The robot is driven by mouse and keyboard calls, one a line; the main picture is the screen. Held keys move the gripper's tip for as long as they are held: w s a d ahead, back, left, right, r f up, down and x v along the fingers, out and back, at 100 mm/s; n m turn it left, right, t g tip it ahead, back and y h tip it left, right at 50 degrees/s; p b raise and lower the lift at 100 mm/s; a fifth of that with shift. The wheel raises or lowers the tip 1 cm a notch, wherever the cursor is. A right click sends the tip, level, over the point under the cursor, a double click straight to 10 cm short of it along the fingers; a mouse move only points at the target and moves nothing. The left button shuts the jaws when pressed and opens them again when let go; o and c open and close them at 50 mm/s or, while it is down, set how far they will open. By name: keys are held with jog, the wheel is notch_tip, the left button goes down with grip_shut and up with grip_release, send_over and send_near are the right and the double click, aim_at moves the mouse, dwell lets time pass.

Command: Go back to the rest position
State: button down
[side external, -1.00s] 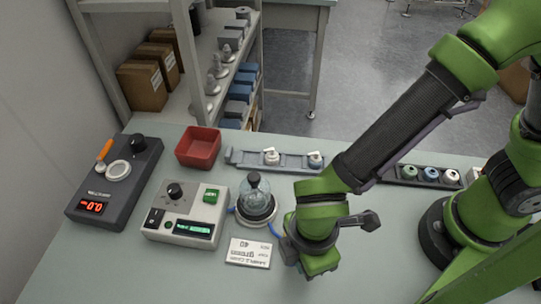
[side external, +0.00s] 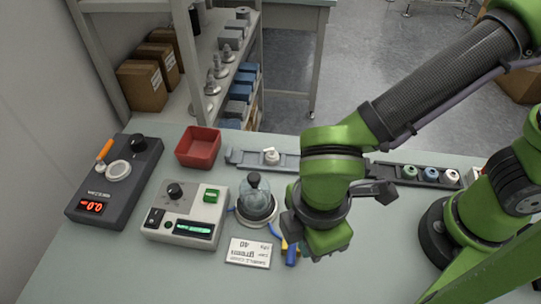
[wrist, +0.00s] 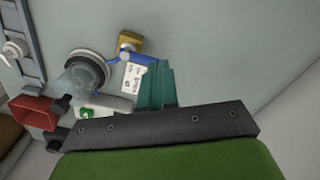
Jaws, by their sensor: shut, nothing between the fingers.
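My gripper (side external: 322,240) hangs above the bench, right of the glass dome, with its fingers hidden from the side view. In the wrist view, the teal fingers of my gripper (wrist: 155,84) are together and empty. The glass dome (side external: 256,197) with a dark knob stands on its round base; it also shows in the wrist view (wrist: 80,84). A yellow and blue valve-like part (side external: 290,252) sits on the bench just left of my gripper, and in the wrist view (wrist: 130,43) a blue tube runs from it to the dome's base.
A control box (side external: 184,216), a dark scale (side external: 118,182) and a red bin (side external: 198,147) stand left. A printed card (side external: 248,252) lies in front of the dome. A grey rack (side external: 246,159) and a dark tray of caps (side external: 430,176) lie behind. The front right bench is clear.

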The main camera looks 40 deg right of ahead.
jog(key=shift+r, duration=0.2)
jog(key=w+d+r+m+t, duration=0.2)
jog(key=d+r+m, duration=0.2)
jog(key=d, duration=0.5)
jog(key=w+d+r+m+t+y, duration=0.1)
jog(key=w+d+r+m+t, duration=0.1)
jog(key=d+r+m, duration=0.3)
jog(key=w+d+r+m+t+y, duration=0.1)
jog(key=w+d+r+m+t, duration=0.2)
jog(key=d+m, duration=0.7)
jog(key=w+d+r, duration=0.1)
jog(key=d, duration=0.1)
jog(key=shift+d+r, duration=0.3)
jog(key=shift+d, duration=0.05)
